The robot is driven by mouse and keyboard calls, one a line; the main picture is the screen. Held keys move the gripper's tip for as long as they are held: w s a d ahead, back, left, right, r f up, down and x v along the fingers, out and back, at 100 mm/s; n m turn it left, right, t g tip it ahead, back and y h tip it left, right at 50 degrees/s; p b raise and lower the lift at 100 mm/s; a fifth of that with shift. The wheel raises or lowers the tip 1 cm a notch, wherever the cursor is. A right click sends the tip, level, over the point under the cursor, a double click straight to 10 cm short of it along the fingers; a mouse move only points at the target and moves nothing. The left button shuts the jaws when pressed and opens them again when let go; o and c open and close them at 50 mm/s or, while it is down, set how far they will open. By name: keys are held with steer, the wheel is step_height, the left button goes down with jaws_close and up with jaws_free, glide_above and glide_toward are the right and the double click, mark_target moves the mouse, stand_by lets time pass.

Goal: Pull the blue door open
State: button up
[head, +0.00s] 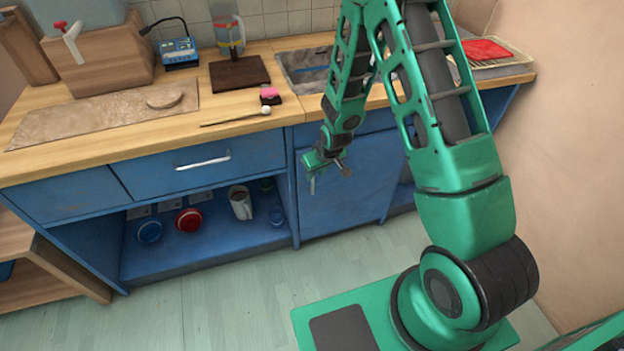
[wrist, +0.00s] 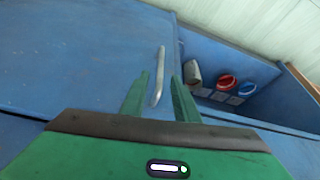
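The blue door (head: 352,205) is in the counter front, right of the open shelf, and looks shut. It fills much of the left of the wrist view (wrist: 85,65). Its pale bar handle (wrist: 160,65) stands near the shelf-side edge; in the head view a bit of the handle (head: 312,185) shows just below my gripper (head: 318,160). In the wrist view, my gripper (wrist: 160,76) is open, with one finger on each side of the handle in the picture. Gaps show between fingers and handle; whether the fingertips reach around it in depth is unclear.
The open shelf (head: 205,257) left of the door holds a red lid (head: 189,220), a blue lid (head: 149,231) and a mug (head: 240,203). A drawer with a white handle (head: 203,161) is above. The floor (head: 230,305) before the counter is clear.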

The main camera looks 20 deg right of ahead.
glide_above(313, 192)
steer(key=shift+w+f, duration=0.2)
steer(key=shift+f, duration=1.1)
steer(key=shift+w+f, duration=0.15)
steer(key=shift+f, duration=1.15)
steer(key=shift+c, duration=0.7)
steer(key=shift+d, duration=0.1)
jaws_close()
